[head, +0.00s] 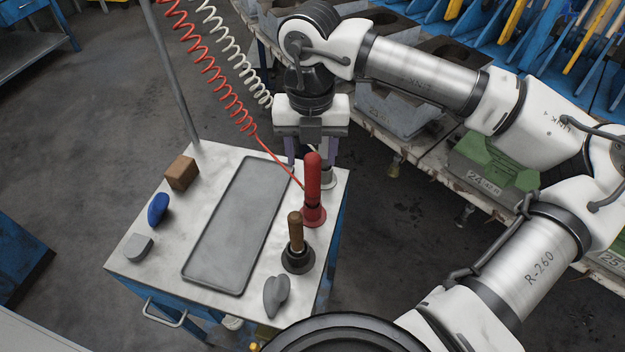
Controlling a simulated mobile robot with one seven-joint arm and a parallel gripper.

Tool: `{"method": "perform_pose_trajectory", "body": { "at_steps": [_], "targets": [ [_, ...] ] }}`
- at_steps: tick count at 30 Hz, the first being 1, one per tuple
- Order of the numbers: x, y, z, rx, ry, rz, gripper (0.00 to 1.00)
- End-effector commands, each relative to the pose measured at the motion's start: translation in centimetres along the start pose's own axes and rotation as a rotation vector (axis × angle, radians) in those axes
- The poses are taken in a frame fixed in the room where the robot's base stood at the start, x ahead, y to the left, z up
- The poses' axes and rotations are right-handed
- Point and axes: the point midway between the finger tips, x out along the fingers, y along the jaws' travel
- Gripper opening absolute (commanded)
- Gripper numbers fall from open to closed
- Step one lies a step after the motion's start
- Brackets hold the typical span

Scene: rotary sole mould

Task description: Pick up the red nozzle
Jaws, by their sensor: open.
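The red nozzle (313,183) stands upright on its wide red foot near the right edge of the white-topped cart (222,160). A red coiled hose (225,92) runs down to its lower part. My gripper (310,162) points down at the cart's far right corner, behind the nozzle in the head view. Its two purple fingers are apart, one on each side of the nozzle's top as seen here. The nozzle hides part of the gap, and I cannot tell whether anything touches. A pale round foot (328,180) shows by the right finger, mostly hidden.
A grey tray (190,270) lies left of the nozzle. A wooden-handled tool (297,247) stands close in front. A brown block (181,173), a blue piece (158,209) and grey pieces lie around the tray. A white coiled hose (232,57) and a pole (176,75) rise behind. Moulds line the right.

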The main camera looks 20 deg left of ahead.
Motion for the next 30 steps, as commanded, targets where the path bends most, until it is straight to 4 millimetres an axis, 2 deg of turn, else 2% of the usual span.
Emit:
{"method": "perform_pose_trajectory", "body": {
  "at_steps": [5, 12, 21, 30],
  "targets": [
    [1.3, -0.1, -0.1, -0.001, 0.003, 0.004, 0.53],
    [4.6, -0.2, -0.1, -0.002, 0.002, 0.004, 0.53],
    [5.3, -0.2, 0.0, -0.002, -0.001, 0.003, 0.53],
    [5.3, -0.2, 0.0, -0.001, -0.001, 0.003, 0.15]
  ]
}}
